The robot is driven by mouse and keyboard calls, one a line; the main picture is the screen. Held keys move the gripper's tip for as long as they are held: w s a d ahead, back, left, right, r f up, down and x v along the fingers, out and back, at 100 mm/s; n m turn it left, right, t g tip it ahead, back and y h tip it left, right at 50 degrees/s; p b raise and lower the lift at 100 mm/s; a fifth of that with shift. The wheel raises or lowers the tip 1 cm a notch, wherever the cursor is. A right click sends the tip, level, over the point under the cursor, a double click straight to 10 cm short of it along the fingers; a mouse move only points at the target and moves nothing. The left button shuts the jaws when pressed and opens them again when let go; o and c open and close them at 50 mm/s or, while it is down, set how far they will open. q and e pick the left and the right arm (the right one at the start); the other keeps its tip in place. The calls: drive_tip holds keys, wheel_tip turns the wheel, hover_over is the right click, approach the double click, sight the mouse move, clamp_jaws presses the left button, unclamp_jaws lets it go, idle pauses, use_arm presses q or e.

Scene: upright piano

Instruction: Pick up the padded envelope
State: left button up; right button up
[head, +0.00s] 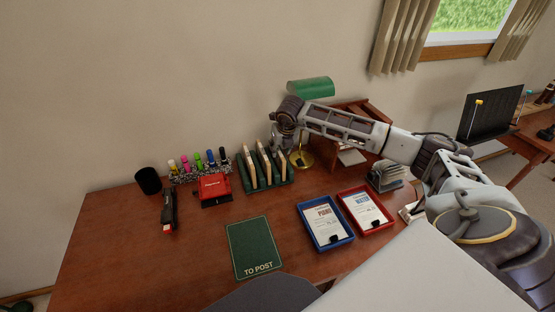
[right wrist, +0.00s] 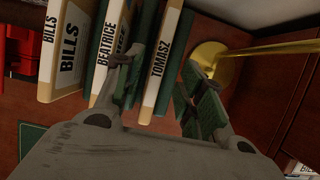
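A green sorting rack (head: 262,183) stands at the back of the desk, holding upright cream pieces. In the right wrist view these pieces carry the labels BILLS (right wrist: 68,48), BEATRICE (right wrist: 110,45) and TOMASZ (right wrist: 162,55). I cannot tell which thing, if any, is the padded envelope. My right gripper (right wrist: 160,92) is open above the rack. One finger shows over the BEATRICE piece and the other beside the rack's right end; I see nothing held. In the head view the gripper (head: 281,143) is just above the rack's right side. My left gripper is not in view.
A green TO POST mat (head: 252,246) lies bare at the front. A blue tray (head: 325,241) and a red tray (head: 366,226) are right of it. A brass-based green lamp (head: 310,87) stands close behind my right gripper. A red box (head: 215,190) and stapler (head: 168,211) are left.

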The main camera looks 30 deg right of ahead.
sight(278, 150)
drive_tip(key=x, duration=0.2)
drive_tip(key=shift+w+a+f, duration=0.15)
drive_tip(key=shift+w+f, duration=0.15)
drive_tip(key=shift+w, duration=0.05)
drive_tip(key=shift+x, duration=0.75)
clamp_jaws()
